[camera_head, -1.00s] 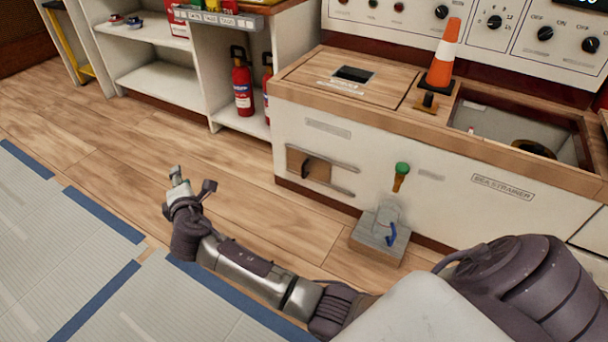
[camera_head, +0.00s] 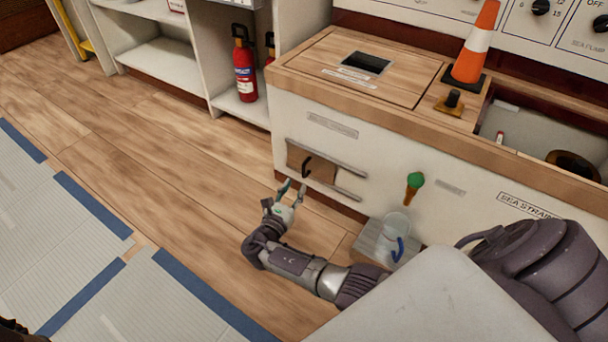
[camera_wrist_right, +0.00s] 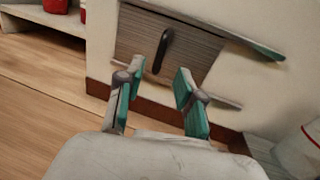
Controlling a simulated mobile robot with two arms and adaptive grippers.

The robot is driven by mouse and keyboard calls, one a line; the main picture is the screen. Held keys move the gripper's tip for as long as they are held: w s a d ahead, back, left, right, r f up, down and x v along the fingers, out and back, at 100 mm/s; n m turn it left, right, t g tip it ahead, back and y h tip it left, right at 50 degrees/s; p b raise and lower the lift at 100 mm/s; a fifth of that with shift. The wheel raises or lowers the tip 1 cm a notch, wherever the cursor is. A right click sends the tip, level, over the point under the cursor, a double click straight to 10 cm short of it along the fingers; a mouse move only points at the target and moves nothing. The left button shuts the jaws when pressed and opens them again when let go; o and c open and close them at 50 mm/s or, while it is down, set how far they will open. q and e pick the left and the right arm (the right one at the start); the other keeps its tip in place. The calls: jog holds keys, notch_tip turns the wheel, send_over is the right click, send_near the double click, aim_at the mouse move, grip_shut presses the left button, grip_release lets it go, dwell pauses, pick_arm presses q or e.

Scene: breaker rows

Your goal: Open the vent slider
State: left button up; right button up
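The vent slider is a brown wood panel (camera_head: 322,168) with a dark upright handle (camera_head: 307,166), set between two metal rails low on the white cabinet front. In the right wrist view the panel (camera_wrist_right: 196,50) and its dark handle (camera_wrist_right: 163,50) are straight ahead. My right gripper (camera_head: 289,186) is just in front of and below the handle in the head view. Its two teal-padded fingers (camera_wrist_right: 156,82) are spread apart with nothing between them, and the handle stands beyond the fingertips. I see no contact. My left gripper is not in view.
A green-topped knob (camera_head: 415,181) and a clear container with a blue handle (camera_head: 397,228) are right of the slider. An orange traffic cone (camera_head: 476,45) stands on the countertop (camera_head: 400,113). A red fire extinguisher (camera_head: 244,68) stands in the shelf at left. Open wooden floor lies at left.

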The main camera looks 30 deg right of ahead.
aim_at(303, 173)
jog(key=b+x, duration=0.2)
jog(key=x, duration=0.4)
jog(key=shift+w+d+f+b, duration=0.1)
jog(key=shift+f+b, duration=0.05)
jog(key=shift+b, duration=0.15)
jog(key=shift+w+d, duration=0.35)
jog(key=shift+d, duration=0.15)
grip_shut()
jog(key=shift+s, duration=0.1)
